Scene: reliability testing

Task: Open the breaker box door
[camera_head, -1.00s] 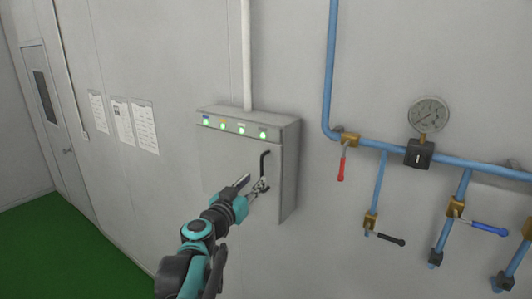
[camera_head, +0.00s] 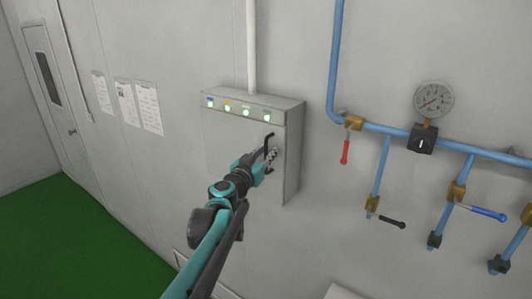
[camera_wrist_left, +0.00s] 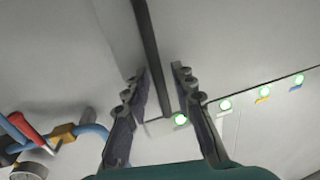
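The grey breaker box (camera_head: 225,150) is on the wall in the middle of the head view, with several green lights along its top strip. Its door looks shut. A black bar handle (camera_head: 269,142) stands at the door's right side. My left gripper (camera_head: 270,157) is at the handle and partly covers its lower part. In the left wrist view, the dark handle bar (camera_wrist_left: 147,35) runs between the two spread fingers of the left gripper (camera_wrist_left: 160,78). Whether a finger touches the bar cannot be told. My right gripper is not in view.
Blue pipes (camera_head: 334,60) with a red-handled valve (camera_head: 345,150) and a gauge (camera_head: 433,98) are on the wall right of the box. A grey conduit (camera_head: 251,45) rises from the box top. Papers (camera_head: 125,103) hang on the wall to the left. The green floor (camera_head: 75,235) is clear.

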